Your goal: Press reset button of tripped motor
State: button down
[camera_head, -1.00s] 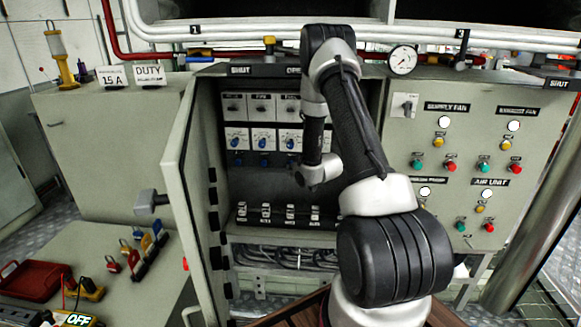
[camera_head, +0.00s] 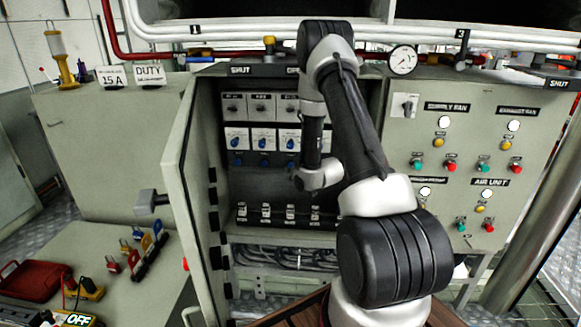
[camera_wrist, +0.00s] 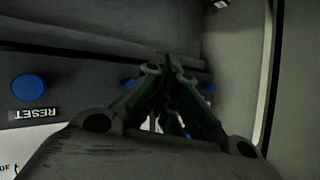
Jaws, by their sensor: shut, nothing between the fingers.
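The open cabinet holds a row of motor units, each with a dark blue button below a blue-knobbed white panel; one such button (camera_head: 263,160) shows in the head view. In the wrist view a blue button (camera_wrist: 28,87) sits beside a RESET label (camera_wrist: 35,115) at the left. My gripper (camera_wrist: 170,68) is shut and empty, with its fingertips together in front of the cabinet face. Part of another blue button (camera_wrist: 128,85) shows just left of the fingers. I cannot tell whether the fingertips touch anything.
The cabinet door (camera_head: 186,200) stands open on the left. A row of breakers (camera_head: 265,212) runs low inside the cabinet. A panel of fan and air unit buttons (camera_head: 470,150) is at the right. Padlocks (camera_head: 150,240) and a red tray (camera_head: 30,281) lie on the left bench.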

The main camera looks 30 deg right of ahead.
jog(key=shift+s+a, duration=0.55)
jog(key=shift+s, duration=0.2)
jog(key=shift+s+a, duration=0.5)
jog(key=shift+s, duration=0.25)
